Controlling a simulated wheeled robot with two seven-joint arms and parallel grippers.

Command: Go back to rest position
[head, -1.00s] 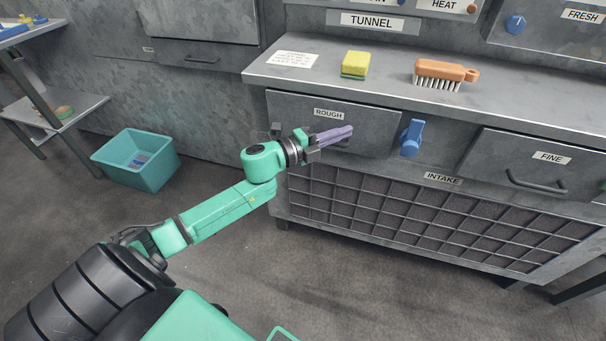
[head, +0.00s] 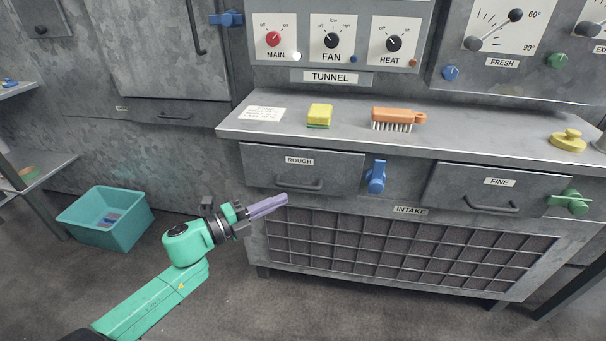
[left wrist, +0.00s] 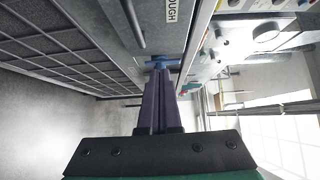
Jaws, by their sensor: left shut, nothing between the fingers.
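My left gripper (head: 268,206) is in the head view, in front of the grey cabinet, just below the ROUGH drawer (head: 340,166). Its purple fingers are together with nothing between them; they also show in the left wrist view (left wrist: 160,103), pointing along the cabinet front. The fingers appear apart from the drawer and its handle (head: 298,184). The ROUGH drawer looks shut. My right gripper is in neither view.
The INTAKE grille (head: 400,248) lies right of the gripper. A blue handle (head: 376,177) sticks out between the ROUGH and FINE (head: 460,190) drawers. A sponge (head: 319,116) and brush (head: 397,118) lie on the counter. A teal bin (head: 108,220) stands on the floor left.

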